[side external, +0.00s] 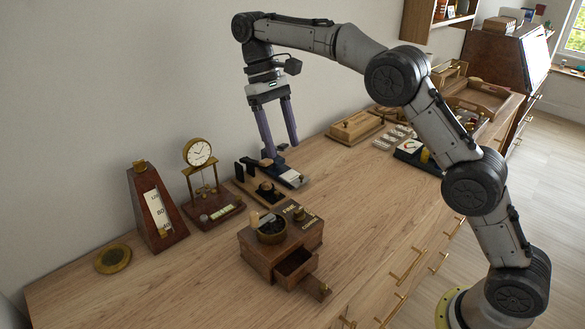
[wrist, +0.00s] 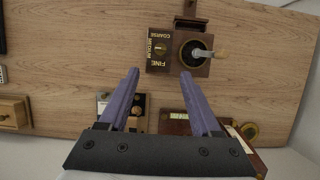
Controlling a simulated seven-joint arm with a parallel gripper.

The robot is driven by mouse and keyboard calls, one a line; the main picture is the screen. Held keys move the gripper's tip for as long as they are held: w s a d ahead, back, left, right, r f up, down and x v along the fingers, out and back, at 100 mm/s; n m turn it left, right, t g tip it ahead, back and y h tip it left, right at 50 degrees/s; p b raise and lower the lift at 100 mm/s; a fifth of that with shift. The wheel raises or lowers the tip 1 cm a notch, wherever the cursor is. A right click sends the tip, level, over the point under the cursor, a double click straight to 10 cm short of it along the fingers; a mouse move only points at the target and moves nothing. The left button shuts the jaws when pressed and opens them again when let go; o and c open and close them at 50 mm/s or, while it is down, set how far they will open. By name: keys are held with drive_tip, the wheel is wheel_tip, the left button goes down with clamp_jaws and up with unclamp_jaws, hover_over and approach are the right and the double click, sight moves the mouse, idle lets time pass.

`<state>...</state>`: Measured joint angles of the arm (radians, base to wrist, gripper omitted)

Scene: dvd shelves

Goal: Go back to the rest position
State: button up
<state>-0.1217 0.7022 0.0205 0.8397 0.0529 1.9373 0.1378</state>
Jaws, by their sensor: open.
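My gripper (side external: 281,150) has two purple fingers spread apart and pointing down, with nothing between them. It hangs over the back of the wooden desk top, near a small dark device with a light panel (side external: 290,177); whether the tips clear that device is hard to tell.
The grinder (side external: 262,257) stands nearby with its small drawer (side external: 296,264) pulled out. A clock (side external: 199,153), a metronome (side external: 150,205) and a brass disc (side external: 112,259) stand to the left. Boxes and trays (side external: 357,124) lie to the right. The desk's front middle is clear.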

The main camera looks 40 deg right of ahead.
drive_tip(key=s+d+r+t, duration=0.2)
drive_tip(key=s+d+r, duration=0.1)
drive_tip(key=s+r, duration=0.7)
drive_tip(key=s+d+r+t, duration=0.2)
drive_tip(key=s+r+t, duration=0.1)
drive_tip(key=s, duration=0.6)
drive_tip(key=s+d+f+t, duration=0.1)
drive_tip(key=s+f, duration=0.2)
drive_tip(key=s, duration=0.2)
drive_tip(key=s+f+t, duration=0.2)
drive_tip(key=s+f, duration=0.1)
drive_tip(key=s, duration=0.2)
wheel_tip(320, 180, down, 8)
drive_tip(key=s+t, duration=0.1)
drive_tip(key=shift+s+d+f+t, duration=0.2)
drive_tip(key=shift+s+d+t, duration=0.15)
drive_tip(key=shift+d+t, duration=0.1)
